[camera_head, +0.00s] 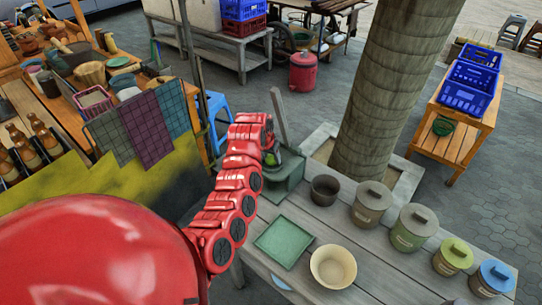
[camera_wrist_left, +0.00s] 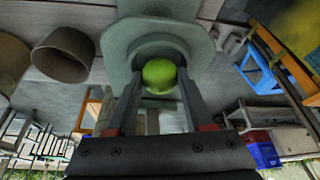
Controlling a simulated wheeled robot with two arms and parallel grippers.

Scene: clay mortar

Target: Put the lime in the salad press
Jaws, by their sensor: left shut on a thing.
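The lime (camera_wrist_left: 159,74) is bright green and round, pinched between the two fingertips of my left gripper (camera_wrist_left: 160,82) in the left wrist view. Right behind it is the round opening of the grey-green salad press (camera_wrist_left: 122,42). The lime overlaps the opening in this view; I cannot tell whether it is inside. In the head view my left gripper (camera_head: 271,157) is over the salad press (camera_head: 287,178) at the table's left end, largely hidden by my red arm. A small patch of green shows there. My right gripper is not in view.
On the grey plank table (camera_head: 384,262) are a dark pot (camera_head: 324,190), a green square tray (camera_head: 283,242), a cream bowl (camera_head: 333,267) and several lidded canisters right of the press. A thick trunk (camera_head: 384,90) rises behind the table. Bare planks lie between the bowl and canisters.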

